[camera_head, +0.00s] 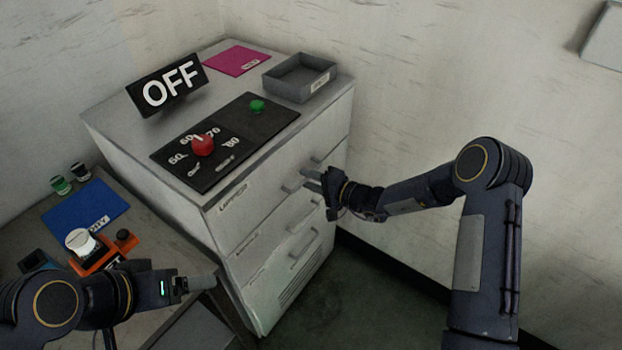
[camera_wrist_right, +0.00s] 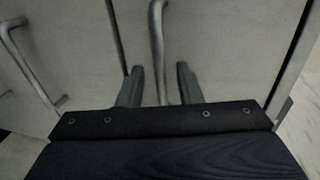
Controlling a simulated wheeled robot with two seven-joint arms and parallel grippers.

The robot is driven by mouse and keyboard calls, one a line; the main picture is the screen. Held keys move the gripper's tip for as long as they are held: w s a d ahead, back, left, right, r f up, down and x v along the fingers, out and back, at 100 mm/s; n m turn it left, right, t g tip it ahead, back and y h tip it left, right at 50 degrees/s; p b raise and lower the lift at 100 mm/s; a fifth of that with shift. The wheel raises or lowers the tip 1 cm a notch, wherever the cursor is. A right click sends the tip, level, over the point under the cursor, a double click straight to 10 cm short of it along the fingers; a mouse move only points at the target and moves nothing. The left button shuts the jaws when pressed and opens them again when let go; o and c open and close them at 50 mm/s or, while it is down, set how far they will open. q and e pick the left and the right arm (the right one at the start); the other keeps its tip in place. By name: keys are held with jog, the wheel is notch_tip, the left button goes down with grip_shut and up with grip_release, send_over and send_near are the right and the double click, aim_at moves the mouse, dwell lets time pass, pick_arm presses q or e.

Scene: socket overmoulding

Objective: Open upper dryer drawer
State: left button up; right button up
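The white dryer cabinet (camera_head: 234,240) stands in the middle of the head view. Its upper drawer (camera_head: 240,205) carries a label reading UPPER and looks closed, with a grey bar handle (camera_head: 293,184). My right gripper (camera_head: 312,181) is at the cabinet front beside this handle. In the right wrist view its two fingers (camera_wrist_right: 160,88) are apart, with a bar handle (camera_wrist_right: 157,40) between them; contact cannot be told. My left gripper (camera_head: 199,284) is at the lower left, over the side table, seen from the side, so its finger gap is hidden.
On the cabinet top are an OFF sign (camera_head: 167,90), a black panel (camera_head: 245,115) with a red knob (camera_head: 203,145) and green button (camera_head: 257,105), a grey tray (camera_head: 299,78) and a pink mat (camera_head: 237,60). A side table (camera_head: 150,235) holds a blue mat (camera_head: 85,210).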

grip_shut()
dwell(0.3)
jog(key=f+b+v, duration=0.1)
jog(key=b+v, duration=0.2)
jog(key=v, duration=0.5)
jog(key=f+b+v, duration=0.2)
jog(key=b+v, duration=0.2)
jog(key=v, duration=0.5)
jog(key=d+f+b+v, duration=0.1)
jog(key=b+v, duration=0.3)
jog(key=v, duration=0.4)
jog(key=shift+s+d+f, duration=0.25)
jog(key=shift+s+f, duration=0.35)
